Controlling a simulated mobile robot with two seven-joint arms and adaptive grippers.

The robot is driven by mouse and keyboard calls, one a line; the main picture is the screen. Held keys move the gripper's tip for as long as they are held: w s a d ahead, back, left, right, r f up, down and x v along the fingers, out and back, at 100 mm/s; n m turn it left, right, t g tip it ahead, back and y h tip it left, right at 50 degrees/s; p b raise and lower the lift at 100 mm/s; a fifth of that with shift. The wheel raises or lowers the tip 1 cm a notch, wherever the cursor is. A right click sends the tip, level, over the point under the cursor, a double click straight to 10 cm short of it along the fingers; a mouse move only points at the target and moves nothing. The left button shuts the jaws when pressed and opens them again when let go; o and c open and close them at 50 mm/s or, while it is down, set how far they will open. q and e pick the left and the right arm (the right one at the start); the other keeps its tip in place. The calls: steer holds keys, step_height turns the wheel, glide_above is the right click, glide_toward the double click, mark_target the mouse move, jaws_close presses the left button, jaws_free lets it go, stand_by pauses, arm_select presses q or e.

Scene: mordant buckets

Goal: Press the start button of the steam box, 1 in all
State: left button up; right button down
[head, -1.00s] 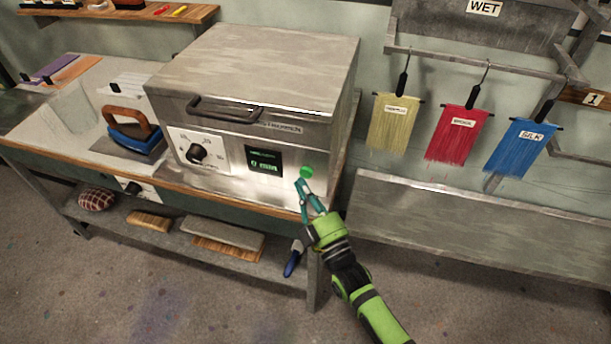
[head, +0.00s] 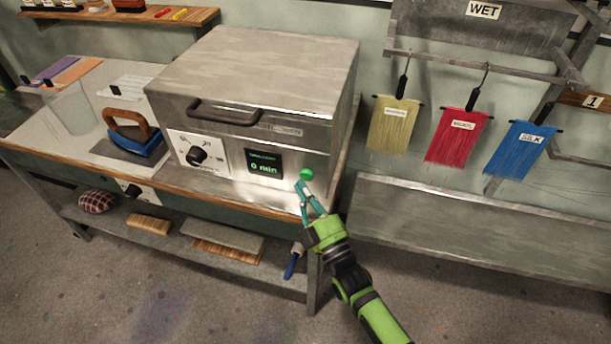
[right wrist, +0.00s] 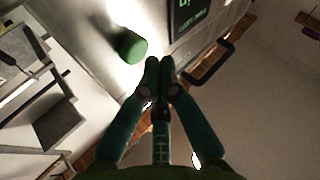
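The steam box (head: 255,75) is a grey metal box with a lid handle, standing on the bench. Its front carries a black dial (head: 197,155), a dark display (head: 264,164) reading "0 min" and a round green start button (head: 306,174). My right gripper (head: 303,188) is just below the button in the head view, its teal fingers together and nothing between them. In the right wrist view the fingertips (right wrist: 159,62) are closed beside the green button (right wrist: 128,45), with a small gap seen between them. My left gripper is not in view.
An iron (head: 137,138) rests on the bench left of the box. A brush with a blue handle (head: 292,262) hangs below the bench corner.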

steer(key=shift+w, duration=0.1)
stand_by(0.4)
steer(key=shift+w+d, duration=0.1)
steer(key=shift+w, duration=0.2)
steer(key=shift+w+d+b, duration=0.2)
steer(key=shift+w+b, duration=0.2)
steer(key=shift+w, duration=0.05)
stand_by(0.7)
stand_by(0.3)
steer(key=shift+s+a+p, duration=0.3)
steer(key=shift+s+p, duration=0.1)
steer(key=shift+s, duration=0.45)
steer(key=s, duration=0.1)
steer(key=s+a+p, duration=0.1)
steer(key=s, duration=0.1)
steer(key=s+p, duration=0.1)
steer(key=shift+s+a, duration=0.3)
steer(key=shift+s, duration=0.1)
